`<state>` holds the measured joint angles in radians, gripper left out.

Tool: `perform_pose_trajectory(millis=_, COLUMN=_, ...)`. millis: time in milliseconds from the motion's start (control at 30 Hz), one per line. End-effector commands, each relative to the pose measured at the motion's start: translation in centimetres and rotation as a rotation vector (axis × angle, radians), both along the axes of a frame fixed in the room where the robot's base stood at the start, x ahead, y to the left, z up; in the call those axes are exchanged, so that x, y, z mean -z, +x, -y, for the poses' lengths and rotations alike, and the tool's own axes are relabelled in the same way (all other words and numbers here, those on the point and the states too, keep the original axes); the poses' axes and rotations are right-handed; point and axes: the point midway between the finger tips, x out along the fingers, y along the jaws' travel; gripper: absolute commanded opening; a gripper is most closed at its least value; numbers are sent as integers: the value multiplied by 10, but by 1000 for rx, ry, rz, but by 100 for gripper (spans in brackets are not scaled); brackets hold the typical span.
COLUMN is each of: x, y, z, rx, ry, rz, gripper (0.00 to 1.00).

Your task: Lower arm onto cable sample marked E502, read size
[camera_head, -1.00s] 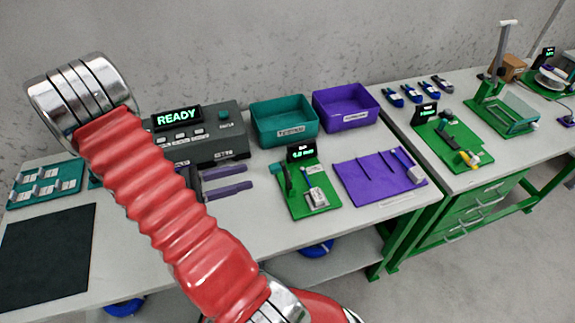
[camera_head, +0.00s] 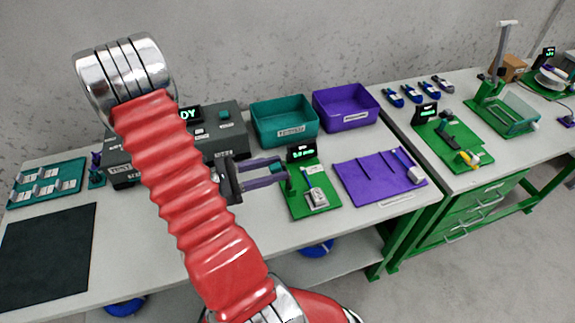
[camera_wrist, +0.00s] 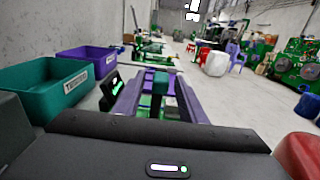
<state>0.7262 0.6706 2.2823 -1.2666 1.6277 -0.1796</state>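My gripper (camera_head: 283,172) reaches in from the left, with purple fingers level at the arm. In the wrist view, my gripper (camera_wrist: 160,82) is open, its fingers on either side of a teal block (camera_wrist: 159,84), with visible gaps. The display shows green digits in mm, too small to read surely.
A teal bin (camera_head: 285,124) and a purple bin (camera_head: 346,106) stand behind the gauge. A purple mat (camera_head: 375,180) with a tool lies to its right. A dark grey machine (camera_head: 225,130) is behind my arm. A black mat (camera_head: 45,255) lies far left.

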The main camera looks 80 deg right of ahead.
Motion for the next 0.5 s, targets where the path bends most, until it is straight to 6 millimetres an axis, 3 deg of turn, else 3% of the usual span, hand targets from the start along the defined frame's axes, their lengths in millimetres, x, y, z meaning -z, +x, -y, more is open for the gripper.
perform_pose_trajectory(millis=233, x=0, y=-26, z=15, rx=4, ry=0, rz=-1, gripper=38)
perform_pose_trajectory(millis=500, x=0, y=-38, z=22, rx=1, ry=1, rz=-1, gripper=38)
